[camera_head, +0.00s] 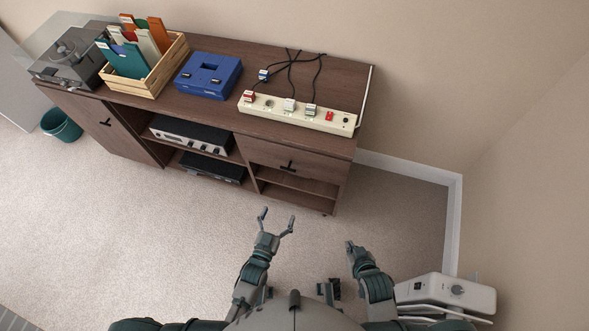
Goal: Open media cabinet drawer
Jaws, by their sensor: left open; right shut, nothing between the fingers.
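The dark brown wooden media cabinet (225,122) stands against the back wall. Its drawer (262,156) is at the upper right of the front and looks shut, with a small dark T-shaped handle (287,166) near its middle. My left gripper (277,219) is open and empty, in front of the cabinet and below the drawer handle in the picture, apart from it. My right gripper (350,244) is shut and empty, farther right, below the cabinet's right end in the picture and clear of it.
On the cabinet top are a power strip (318,117) with plugs, a blue case (208,75), a wooden crate (166,73) of folders and a turntable (70,60). Open shelves hold electronics (189,135). A white appliance (447,292) is near my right arm. Carpet (150,235) is clear in front.

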